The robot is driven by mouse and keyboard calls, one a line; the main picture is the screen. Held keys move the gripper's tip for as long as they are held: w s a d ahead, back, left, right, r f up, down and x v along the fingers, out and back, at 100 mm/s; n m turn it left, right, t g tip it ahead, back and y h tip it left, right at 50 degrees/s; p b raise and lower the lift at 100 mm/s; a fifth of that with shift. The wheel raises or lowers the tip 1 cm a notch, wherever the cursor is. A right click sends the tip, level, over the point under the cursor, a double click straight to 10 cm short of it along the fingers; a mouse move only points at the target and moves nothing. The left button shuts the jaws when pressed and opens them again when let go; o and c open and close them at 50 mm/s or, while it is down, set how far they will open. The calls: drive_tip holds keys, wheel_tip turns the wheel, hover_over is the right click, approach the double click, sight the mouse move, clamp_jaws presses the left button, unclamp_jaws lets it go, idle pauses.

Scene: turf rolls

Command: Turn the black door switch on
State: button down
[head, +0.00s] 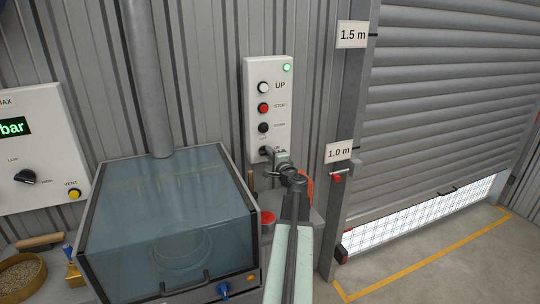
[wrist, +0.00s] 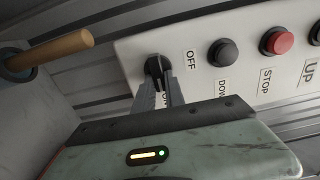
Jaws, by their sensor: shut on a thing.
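The black door switch (wrist: 154,66) is a small rotary knob at the lower end of the white door control panel (head: 255,115). In the wrist view, an OFF label sits beside it, and another label below is partly covered by my fingers, its end reading like "ON". My gripper (wrist: 160,82) has one finger on each side of the knob and is shut on it. In the head view my gripper (head: 268,151) reaches the panel's bottom and hides most of the switch. I cannot tell exactly which way the knob points.
The panel also has UP (head: 263,87), red STOP (head: 263,107) and DOWN (head: 263,127) buttons, and a lit green lamp (head: 287,68). A glass-fronted box (head: 165,215) stands left of my arm. The roller door (head: 450,100) at right has a gap below it.

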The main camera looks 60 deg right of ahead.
drive_tip(key=c, duration=1.4)
unclamp_jaws()
drive_tip(key=shift+s, duration=0.1)
drive_tip(key=v, duration=0.7)
drive_tip(key=shift+s+a, duration=0.25)
drive_tip(key=shift+a, duration=0.05)
